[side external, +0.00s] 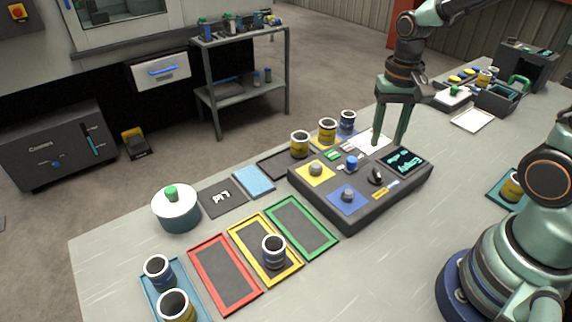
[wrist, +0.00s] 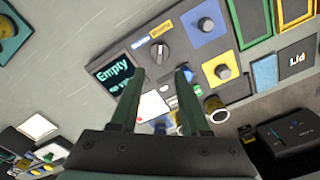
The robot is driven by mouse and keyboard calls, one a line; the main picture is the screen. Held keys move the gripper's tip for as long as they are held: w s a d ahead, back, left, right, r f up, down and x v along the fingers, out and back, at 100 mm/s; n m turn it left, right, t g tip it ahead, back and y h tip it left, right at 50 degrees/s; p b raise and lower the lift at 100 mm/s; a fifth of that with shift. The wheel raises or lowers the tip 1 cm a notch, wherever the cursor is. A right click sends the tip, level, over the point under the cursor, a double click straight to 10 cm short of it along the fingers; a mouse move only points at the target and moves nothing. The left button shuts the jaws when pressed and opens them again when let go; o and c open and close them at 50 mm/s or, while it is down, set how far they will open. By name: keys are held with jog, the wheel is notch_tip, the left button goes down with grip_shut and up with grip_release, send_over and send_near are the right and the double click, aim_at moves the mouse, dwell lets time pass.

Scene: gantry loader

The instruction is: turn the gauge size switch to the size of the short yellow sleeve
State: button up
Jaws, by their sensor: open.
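A dark control box (side external: 300,185) stands on the table. On it is a black rotary switch (side external: 375,176), also in the wrist view (wrist: 160,52), with small blue and yellow labels (wrist: 160,31) beside it; its setting is too small to read. A screen (wrist: 113,75) beside it reads "Empty". Yellow sleeves (side external: 300,145) with dark bands stand behind the box; another yellow sleeve (side external: 176,307) stands at front left. I cannot tell which is the short one. My gripper (side external: 389,143) is open and empty, pointing down above the box's back edge, apart from the switch.
Grey knobs on a yellow plate (side external: 315,168) and a blue plate (side external: 348,196), plus a blue button (side external: 352,162), share the box. Red (side external: 211,242), yellow (side external: 238,222) and green (side external: 283,205) framed trays lie in front. A lidded pot (side external: 177,209) stands left.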

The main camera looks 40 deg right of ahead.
jog(key=shift+r, duration=1.65)
jog(key=s+a+r+n+t, duration=0.2)
jog(key=a+r+n+t, duration=0.2)
jog(key=r+n, duration=0.3)
jog(key=shift+s+t, duration=0.4)
jog(key=shift+t, duration=0.4)
